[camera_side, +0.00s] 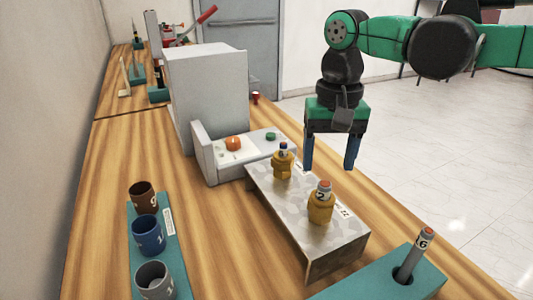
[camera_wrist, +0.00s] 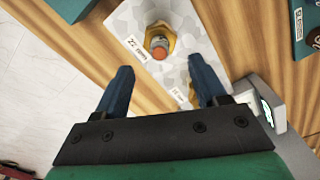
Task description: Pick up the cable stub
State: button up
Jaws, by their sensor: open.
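A grey cable stub (camera_side: 413,255) with a reddish top and the number 6 stands, leaning slightly, in a hole of the teal holder (camera_side: 375,285) at lower right. I cannot make it out in the wrist view. A yellow fitting (camera_side: 320,207) on the grey patterned block (camera_side: 285,215) has a similar grey, orange-topped piece (camera_side: 324,189) in it; this fitting shows in the wrist view (camera_wrist: 160,40), beyond my fingertips. A second yellow fitting (camera_side: 282,165) stands farther back. My gripper (camera_side: 330,166) is open and empty, pointing down in the air, apart from all of these.
Several numbered cups, including a blue one (camera_side: 147,234), stand on a teal strip at left. Wooden tabletop is clear between them.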

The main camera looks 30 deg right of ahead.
aim_at(325, 184)
jog(key=shift+f, duration=2.45)
grip_shut()
